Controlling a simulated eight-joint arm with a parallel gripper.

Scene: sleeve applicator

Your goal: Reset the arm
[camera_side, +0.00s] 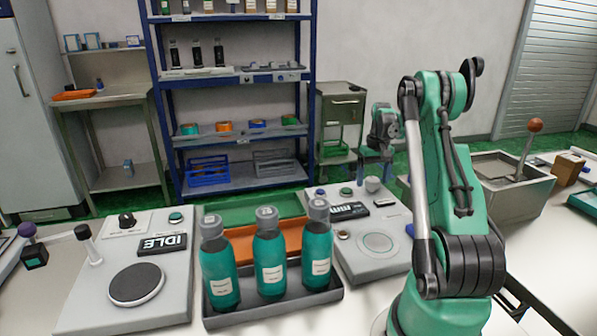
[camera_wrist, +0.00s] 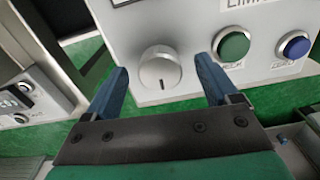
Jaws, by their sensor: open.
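My green arm (camera_side: 455,190) stands at the right of the side view, bent over toward the middle. My gripper (camera_side: 375,153) hangs there near the cabinet and above the grey machine. In the wrist view my gripper (camera_wrist: 163,72) has its two blue fingers spread wide with nothing held between them. A silver knob (camera_wrist: 160,74) on a pale panel shows between the fingertips. I cannot tell how far it is from them. A green button (camera_wrist: 234,45) and a blue button (camera_wrist: 296,46) sit right of the knob.
Several teal bottles (camera_side: 270,262) stand in a dark tray (camera_side: 275,307). A machine (camera_side: 75,300) reading IDLE is on the left. A lever (camera_side: 529,150) rises from a metal bin (camera_side: 500,178) at right.

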